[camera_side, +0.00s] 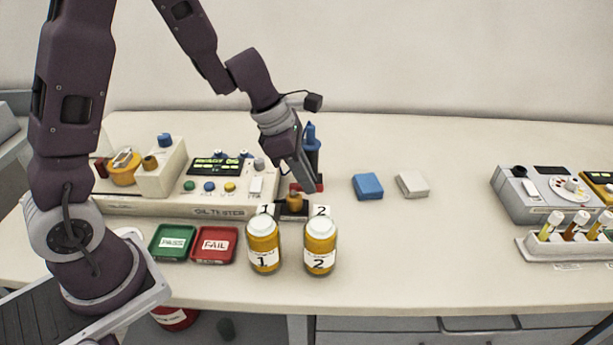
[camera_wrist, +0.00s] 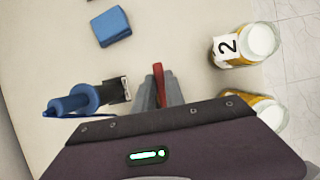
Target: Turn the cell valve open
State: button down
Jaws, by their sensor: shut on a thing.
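My gripper (camera_side: 309,184) points down at the bench behind the two numbered jars. In the wrist view its fingers (camera_wrist: 160,92) are shut on a red lever (camera_wrist: 158,76), which looks like the cell valve handle. A bit of red (camera_side: 321,183) shows beside the fingertips in the side view. A small amber vessel (camera_side: 295,198) on a dark base sits just left of and in front of the fingertips. The fingers hide most of the valve, so I cannot tell how far it is turned.
A blue upright tool (camera_side: 311,137) stands close behind the gripper. Jars 1 (camera_side: 263,245) and 2 (camera_side: 320,248) stand in front. The oil tester (camera_side: 215,210) is left, with green (camera_side: 172,243) and red (camera_side: 214,246) trays before it. Blue (camera_side: 367,186) and white (camera_side: 412,184) pads lie right.

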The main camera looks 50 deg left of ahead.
jog(key=shift+m, duration=0.3)
jog(key=m, duration=0.2)
jog(key=m+g+h, duration=0.1)
jog(key=m, duration=0.1)
jog(key=shift+s+d, duration=0.25)
jog(key=shift+s, duration=0.1)
jog(key=m+g, duration=0.1)
jog(key=m, duration=0.1)
jog(key=s+m+g, duration=0.1)
jog(key=m, duration=0.1)
jog(key=shift+d, duration=0.1)
jog(key=m+g, duration=0.1)
jog(key=m, duration=0.1)
jog(key=s+m, duration=0.1)
jog(key=m, duration=0.1)
jog(key=shift+m+g, duration=0.4)
jog(key=shift+s+a+m+g+y, duration=0.15)
jog(key=shift+s+m+g+y, duration=0.15)
jog(key=shift+m, duration=0.8)
jog(key=shift+s+a+m+g+y, duration=0.15)
jog(key=shift+m+g, duration=0.25)
jog(key=shift+m, duration=0.7)
jog(key=c, duration=1.4)
grip_release()
jog(key=shift+a+r, duration=0.1)
